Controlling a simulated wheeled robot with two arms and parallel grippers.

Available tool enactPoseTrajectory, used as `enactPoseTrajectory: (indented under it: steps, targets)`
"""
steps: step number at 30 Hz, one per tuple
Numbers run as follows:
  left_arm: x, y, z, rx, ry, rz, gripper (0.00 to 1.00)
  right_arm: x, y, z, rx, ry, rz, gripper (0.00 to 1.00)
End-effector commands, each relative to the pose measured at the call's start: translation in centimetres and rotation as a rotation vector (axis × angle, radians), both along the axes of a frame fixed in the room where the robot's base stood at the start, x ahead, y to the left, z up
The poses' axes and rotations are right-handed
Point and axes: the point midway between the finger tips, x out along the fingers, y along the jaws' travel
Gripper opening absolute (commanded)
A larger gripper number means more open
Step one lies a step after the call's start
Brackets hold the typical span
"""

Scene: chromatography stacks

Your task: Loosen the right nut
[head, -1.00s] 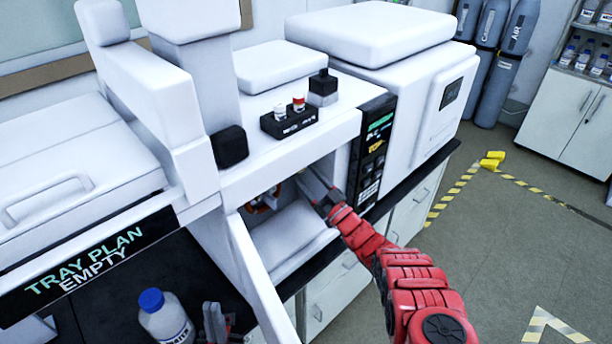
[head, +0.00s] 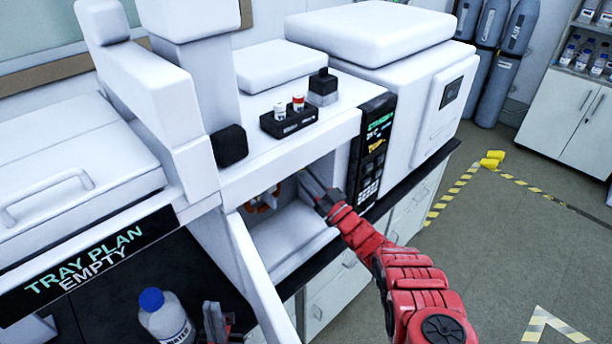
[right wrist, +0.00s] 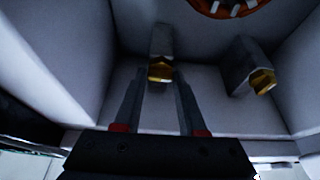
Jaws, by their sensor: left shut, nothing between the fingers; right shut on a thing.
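Two brass nuts sit on grey fittings inside the instrument's open white compartment (head: 292,240). In the right wrist view, one nut (right wrist: 160,70) is between the fingertips of my right gripper (right wrist: 158,78), which is shut on it. The other nut (right wrist: 263,81) stands free to the right in that view. In the head view my right gripper (head: 306,180) reaches into the compartment, to the right of an orange coil, and the nuts are hidden. My left gripper (head: 213,318) is at the bottom edge, shut and empty, only partly in view.
The orange coil (right wrist: 235,6) is at the top of the wrist view. Compartment walls are close on both sides. An open white door (head: 250,265) stands left of my right arm. A blue-capped bottle (head: 165,318) stands on the bench. Two vials in a black rack are on top.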

Motion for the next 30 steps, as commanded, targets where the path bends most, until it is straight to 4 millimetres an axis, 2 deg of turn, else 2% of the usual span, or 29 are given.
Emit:
enactPoseTrajectory:
  steps: [14, 30]
  targets:
    - [0.0, 0.0, -2.3, 0.0, 0.0, 0.0, 0.0, 0.2, -0.2, -0.2, -0.188, -0.198, 0.0, 0.0]
    - [0.0, 0.0, -7.6, 0.0, 0.0, 0.0, 0.0, 0.5, -0.4, -0.1, -0.53, -0.543, 0.0, 0.0]
